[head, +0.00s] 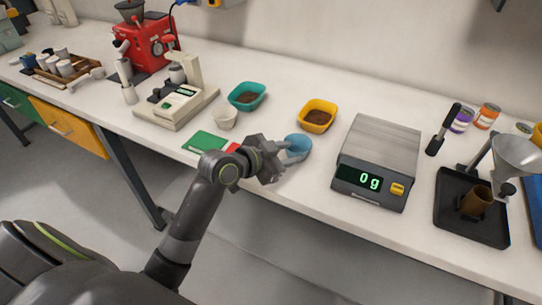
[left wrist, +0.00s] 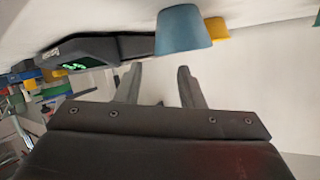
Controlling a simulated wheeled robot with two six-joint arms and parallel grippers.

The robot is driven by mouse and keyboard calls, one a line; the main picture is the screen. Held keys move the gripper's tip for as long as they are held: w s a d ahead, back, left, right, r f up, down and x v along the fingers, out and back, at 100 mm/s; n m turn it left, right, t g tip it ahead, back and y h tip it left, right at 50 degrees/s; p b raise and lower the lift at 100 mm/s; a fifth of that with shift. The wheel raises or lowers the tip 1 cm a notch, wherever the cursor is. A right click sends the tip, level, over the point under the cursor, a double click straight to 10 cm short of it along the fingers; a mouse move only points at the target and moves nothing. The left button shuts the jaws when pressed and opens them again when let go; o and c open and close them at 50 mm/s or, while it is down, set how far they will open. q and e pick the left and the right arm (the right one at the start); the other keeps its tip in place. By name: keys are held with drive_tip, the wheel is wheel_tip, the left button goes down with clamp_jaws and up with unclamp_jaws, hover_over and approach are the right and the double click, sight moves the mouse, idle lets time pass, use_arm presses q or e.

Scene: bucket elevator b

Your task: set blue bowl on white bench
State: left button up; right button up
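The blue bowl (head: 299,146) stands on the white bench (head: 270,178) near its front edge, just past my left gripper (head: 284,157). In the left wrist view the blue bowl (left wrist: 183,28) shows beyond the tips of my left gripper (left wrist: 160,68), offset to the right. Its two fingers are apart with nothing visible between them. In the head view the gripper overlaps the bowl's lower left side; I cannot tell whether they touch. My right gripper is in neither view.
A grey scale (head: 375,160) reading 0 g stands right of the bowl. A yellow bowl (head: 317,115) and a teal bowl (head: 247,96), both with brown contents, are behind. A white cup (head: 224,118) and a green card (head: 204,141) lie left. A black tray (head: 471,208) is far right.

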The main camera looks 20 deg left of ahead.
use_arm(q)
drive_tip(key=v, duration=0.5)
drive_tip(key=shift+s+a+r, duration=0.15)
drive_tip(key=shift+s+r, duration=0.05)
drive_tip(key=shift+s, duration=0.15)
drive_tip(key=shift+f, duration=0.15)
drive_tip(key=s+a+f+n+g+y, duration=0.3)
drive_tip(key=s+f, duration=0.3)
drive_tip(key=s, duration=0.3)
drive_tip(key=s+a+f+n+g+y, duration=0.25)
drive_tip(key=s+f, duration=0.25)
drive_tip(key=s, duration=0.4)
drive_tip(key=s+a+f+n+g+y, duration=0.35)
drive_tip(key=s+f, duration=0.25)
drive_tip(key=s, duration=0.3)
wheel_tip(320, 180, down, 24)
drive_tip(key=a+h, duration=0.1)
drive_tip(key=s+f+g, duration=0.2)
drive_tip(key=s+f, duration=1.3)
drive_tip(key=f, duration=0.1)
drive_tip(key=shift+d+f+h, duration=0.25)
drive_tip(key=shift+d+h, duration=0.05)
drive_tip(key=shift+d, duration=0.2)
